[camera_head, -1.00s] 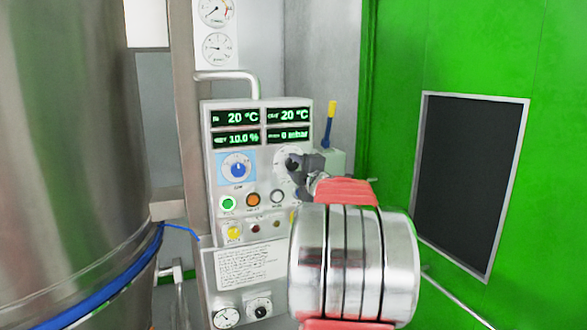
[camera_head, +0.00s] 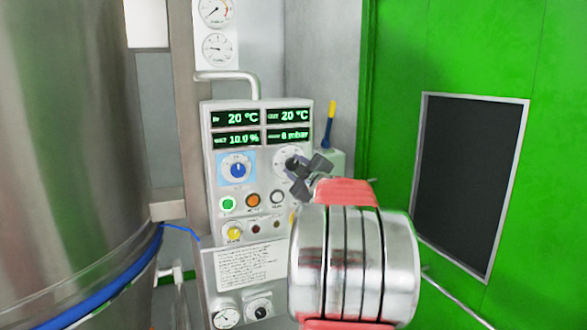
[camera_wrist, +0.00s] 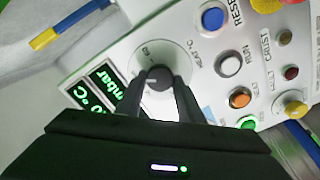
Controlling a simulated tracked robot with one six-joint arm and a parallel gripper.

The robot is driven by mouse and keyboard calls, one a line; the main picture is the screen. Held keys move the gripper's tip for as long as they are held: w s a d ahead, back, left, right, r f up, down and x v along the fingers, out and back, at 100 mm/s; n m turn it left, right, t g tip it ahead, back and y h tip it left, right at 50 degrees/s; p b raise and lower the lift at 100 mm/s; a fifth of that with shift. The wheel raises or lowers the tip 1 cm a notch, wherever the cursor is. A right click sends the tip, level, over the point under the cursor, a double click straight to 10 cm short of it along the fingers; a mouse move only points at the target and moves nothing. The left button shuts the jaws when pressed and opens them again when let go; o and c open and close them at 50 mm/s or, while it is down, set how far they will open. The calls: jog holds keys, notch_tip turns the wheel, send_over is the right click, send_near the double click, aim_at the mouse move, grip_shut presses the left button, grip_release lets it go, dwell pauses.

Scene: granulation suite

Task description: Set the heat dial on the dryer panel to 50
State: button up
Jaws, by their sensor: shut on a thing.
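The heat dial is a dark round knob (camera_wrist: 159,77) on a white scale disc, labelled "HEAT °C" in the wrist view. In the head view its white scale disc (camera_head: 284,157) is on the right of the dryer panel (camera_head: 212,180), partly hidden by my gripper. My gripper (camera_wrist: 158,92) is shut on the knob, one finger on each side of it. In the head view my gripper (camera_head: 298,168) is rolled at a slant against the dial. I cannot read the dial's setting.
Left of the heat dial is a blue knob (camera_head: 237,170). Below are green (camera_head: 228,203), orange (camera_head: 253,201) and white buttons and a yellow knob (camera_head: 235,233). Green displays (camera_head: 236,118) sit above. A large steel vessel (camera_head: 70,150) stands at left.

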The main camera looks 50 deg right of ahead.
jog(key=shift+f, duration=0.25)
jog(key=o, duration=1.1)
jog(key=shift+r, duration=0.1)
jog(key=shift+c, duration=0.2)
jog(key=v, duration=1.3)
jog(key=shift+s+a, duration=0.15)
jog(key=shift+s, duration=0.15)
